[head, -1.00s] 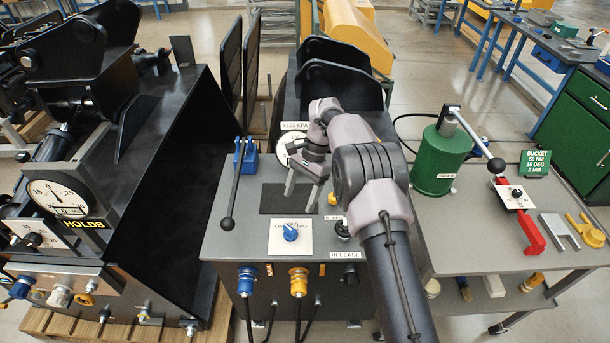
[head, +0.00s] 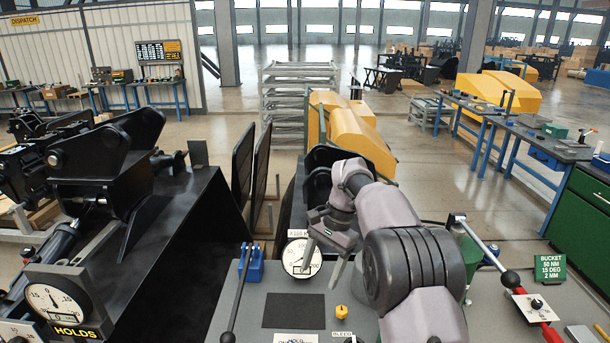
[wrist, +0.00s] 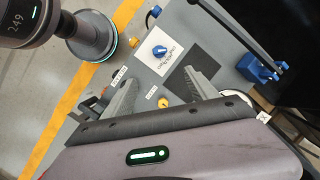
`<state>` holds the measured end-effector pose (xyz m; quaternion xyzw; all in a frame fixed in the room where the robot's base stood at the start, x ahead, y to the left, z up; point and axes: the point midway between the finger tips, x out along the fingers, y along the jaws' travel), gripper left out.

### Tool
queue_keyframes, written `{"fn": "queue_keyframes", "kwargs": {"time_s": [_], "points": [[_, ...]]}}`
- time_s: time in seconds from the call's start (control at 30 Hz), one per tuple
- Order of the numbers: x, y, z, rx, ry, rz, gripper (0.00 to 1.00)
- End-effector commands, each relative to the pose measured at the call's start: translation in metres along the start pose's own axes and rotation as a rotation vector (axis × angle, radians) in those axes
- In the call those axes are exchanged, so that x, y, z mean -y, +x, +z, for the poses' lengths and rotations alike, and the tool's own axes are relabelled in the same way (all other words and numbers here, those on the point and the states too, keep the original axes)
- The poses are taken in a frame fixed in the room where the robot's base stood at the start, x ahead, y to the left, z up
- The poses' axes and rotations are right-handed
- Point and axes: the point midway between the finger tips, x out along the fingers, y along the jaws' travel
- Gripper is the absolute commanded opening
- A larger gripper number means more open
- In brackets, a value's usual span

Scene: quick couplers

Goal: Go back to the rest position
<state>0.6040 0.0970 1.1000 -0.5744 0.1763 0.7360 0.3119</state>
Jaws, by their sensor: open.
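My gripper (head: 323,267) is open and empty, with its two grey fingers apart. In the head view it hangs above the bench panel (head: 240,300), its fingers overlapping the round white gauge (head: 293,258) and the area beside it. In the wrist view my gripper (wrist: 160,80) points at the panel, with nothing between the fingers. Beyond them lie the black pad (wrist: 206,60), a blue knob (wrist: 159,50) on a white plate, and a small yellow knob (wrist: 163,102). My arm hides part of the panel's right side.
A black lever with a blue bracket (head: 251,266) stands left of the pad. A green cylinder (head: 470,252) with a long lever is right of my arm, partly hidden. Black machinery (head: 110,190) fills the left. Yellow covers (head: 360,140) stand behind. Open floor lies beyond.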

Motion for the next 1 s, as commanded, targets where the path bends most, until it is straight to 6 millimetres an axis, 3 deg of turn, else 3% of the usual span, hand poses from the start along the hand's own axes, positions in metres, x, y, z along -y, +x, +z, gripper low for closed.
{"fn": "queue_keyframes", "kwargs": {"time_s": [0.03, 0.1, 0.23, 0.37, 0.5, 0.67, 1.0], "points": [[-0.014, -0.030, 0.018, -0.051, -0.040, -0.034, 0.67], [-0.040, -0.065, 0.049, -0.123, -0.102, -0.075, 0.67], [-0.105, -0.097, 0.113, -0.262, -0.204, -0.146, 0.67], [-0.176, -0.085, 0.175, -0.407, -0.297, -0.208, 0.67], [-0.235, -0.044, 0.214, -0.533, -0.365, -0.250, 0.67], [-0.263, -0.014, 0.229, -0.601, -0.398, -0.270, 0.67], [-0.265, -0.012, 0.230, -0.607, -0.401, -0.271, 0.67]]}}
